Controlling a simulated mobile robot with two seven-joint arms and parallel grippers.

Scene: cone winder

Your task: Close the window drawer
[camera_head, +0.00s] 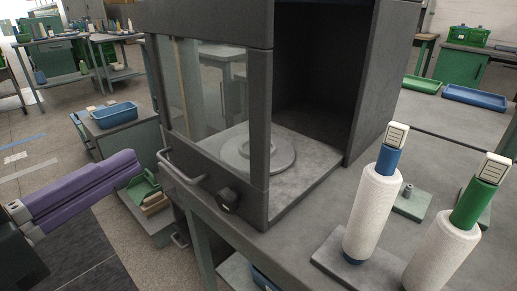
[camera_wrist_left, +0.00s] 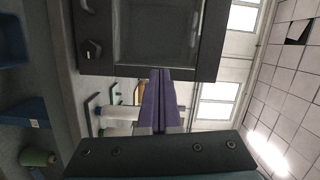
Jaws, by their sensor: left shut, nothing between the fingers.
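The window drawer (camera_head: 258,150) is a dark grey framed glass front on a tall grey cabinet in the head view. It has a bar handle (camera_head: 180,167) and a round knob (camera_head: 228,198) low on its front. A wide opening shows between the glass front and the cabinet's side wall (camera_head: 385,75). My left gripper (camera_head: 132,167) has purple fingers, shut and empty, left of the handle and apart from it in the picture. In the left wrist view the fingers (camera_wrist_left: 160,75) point toward the glass front (camera_wrist_left: 155,35), with the knob (camera_wrist_left: 92,48) off to the left. My right gripper is not in view.
A pale round disc (camera_head: 260,150) lies on the cabinet floor. Two white yarn cones (camera_head: 371,212) (camera_head: 440,255) stand on the grey table at the right.

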